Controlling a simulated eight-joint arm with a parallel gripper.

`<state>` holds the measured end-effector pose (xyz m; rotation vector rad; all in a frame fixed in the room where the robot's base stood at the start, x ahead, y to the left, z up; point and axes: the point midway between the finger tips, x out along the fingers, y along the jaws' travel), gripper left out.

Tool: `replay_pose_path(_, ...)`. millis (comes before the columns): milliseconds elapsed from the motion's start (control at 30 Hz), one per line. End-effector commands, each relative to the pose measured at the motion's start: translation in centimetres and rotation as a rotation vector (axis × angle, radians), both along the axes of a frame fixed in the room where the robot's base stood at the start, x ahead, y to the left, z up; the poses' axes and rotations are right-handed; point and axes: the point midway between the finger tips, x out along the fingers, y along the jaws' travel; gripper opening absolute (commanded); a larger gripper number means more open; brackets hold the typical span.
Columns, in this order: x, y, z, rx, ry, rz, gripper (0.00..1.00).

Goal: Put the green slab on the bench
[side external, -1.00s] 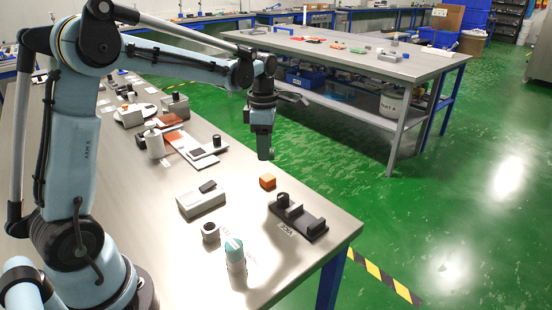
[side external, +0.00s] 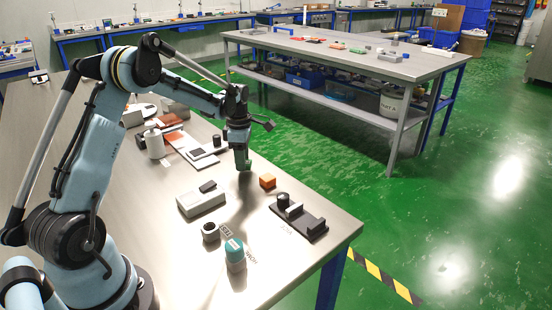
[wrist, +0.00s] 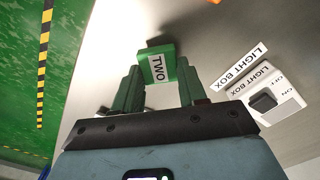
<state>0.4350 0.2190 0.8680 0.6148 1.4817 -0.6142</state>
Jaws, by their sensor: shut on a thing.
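The green slab (wrist: 155,68) carries a white label reading "TWO" and sits between the two dark green fingers of my gripper (wrist: 159,85) in the wrist view. My gripper is shut on it. In the side view my gripper (side external: 243,160) points down low over the bench (side external: 150,220), with the green slab (side external: 244,165) at its tip. I cannot tell whether the slab's lower edge touches the bench. The fingers hide part of the slab's sides.
A grey light box (side external: 200,202) stands in front of the gripper and an orange cube (side external: 267,181) to its right. A black fixture (side external: 298,218), a teal-topped cylinder (side external: 235,255) and a small grey cylinder (side external: 210,233) are nearer. A white board (side external: 200,154) lies left.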

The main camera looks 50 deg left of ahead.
Motion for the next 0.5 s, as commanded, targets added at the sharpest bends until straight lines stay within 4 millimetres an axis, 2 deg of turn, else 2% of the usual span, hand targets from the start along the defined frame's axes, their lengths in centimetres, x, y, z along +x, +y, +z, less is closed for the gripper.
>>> replay_pose_path(100, 0.00, -0.03, -1.10, 0.000, 0.000, 0.000, 0.13)
replay_pose_path(500, 0.01, -0.03, -1.54, 0.000, 0.000, 0.000, 0.13)
